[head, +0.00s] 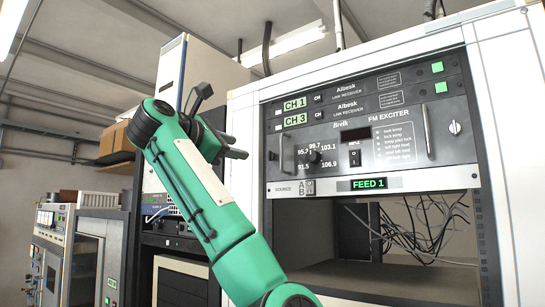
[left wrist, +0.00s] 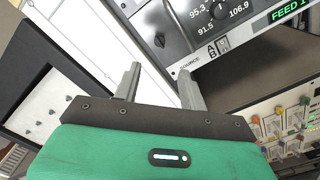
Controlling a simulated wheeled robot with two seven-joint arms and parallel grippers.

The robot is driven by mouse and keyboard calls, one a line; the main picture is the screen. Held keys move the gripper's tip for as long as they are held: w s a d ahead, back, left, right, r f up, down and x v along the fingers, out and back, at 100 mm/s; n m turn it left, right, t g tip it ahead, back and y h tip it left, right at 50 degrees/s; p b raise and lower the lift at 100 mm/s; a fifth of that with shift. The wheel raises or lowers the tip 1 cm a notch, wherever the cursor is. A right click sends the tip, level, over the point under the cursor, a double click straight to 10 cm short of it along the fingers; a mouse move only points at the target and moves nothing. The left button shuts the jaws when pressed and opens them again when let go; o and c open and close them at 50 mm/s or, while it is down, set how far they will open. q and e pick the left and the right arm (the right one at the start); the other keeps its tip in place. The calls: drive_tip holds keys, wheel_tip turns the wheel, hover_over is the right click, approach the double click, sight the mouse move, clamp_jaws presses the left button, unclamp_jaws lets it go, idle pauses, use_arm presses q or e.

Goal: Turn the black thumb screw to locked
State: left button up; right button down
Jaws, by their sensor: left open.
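The black thumb screw (head: 272,156) sits at the left edge of the FM exciter panel (head: 400,180), left of the panel's left handle. It also shows in the left wrist view (left wrist: 159,40), just beyond my fingertips. My left gripper (head: 238,147) is open and empty, to the left of the screw and apart from it. In the left wrist view my two grey fingers (left wrist: 158,70) stand spread, with the screw above the gap between them. The screw's lock marking is too small to read. My right gripper is not in view.
A silver slotted screw (head: 455,128) sits at the panel's right end, beside the right handle (head: 420,131). A black tuning knob (head: 315,157) is right of the left handle. Below is an open bay with loose cables (head: 420,225). The white rack frame (head: 249,190) borders the panel.

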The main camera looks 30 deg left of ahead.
sight(269, 155)
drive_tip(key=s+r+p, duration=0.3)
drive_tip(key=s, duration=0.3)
use_arm(q)
drive_tip(key=w, duration=0.2)
drive_tip(key=w+p, duration=0.1)
drive_tip(key=w, duration=0.5)
drive_tip(key=shift+w+d+r+p, duration=0.15)
drive_tip(key=shift+d+p, duration=0.2)
drive_tip(key=shift+d, duration=0.05)
drive_tip(key=shift+w+p, duration=0.75)
drive_tip(key=shift+w, duration=0.65)
drive_tip(key=shift+w+p, duration=0.25)
drive_tip(key=shift+p, duration=0.15)
drive_tip(key=shift+w+d, duration=0.1)
drive_tip(key=shift+w, duration=0.4)
drive_tip(key=shift+s, duration=0.15)
drive_tip(key=c, duration=0.8)
clamp_jaws()
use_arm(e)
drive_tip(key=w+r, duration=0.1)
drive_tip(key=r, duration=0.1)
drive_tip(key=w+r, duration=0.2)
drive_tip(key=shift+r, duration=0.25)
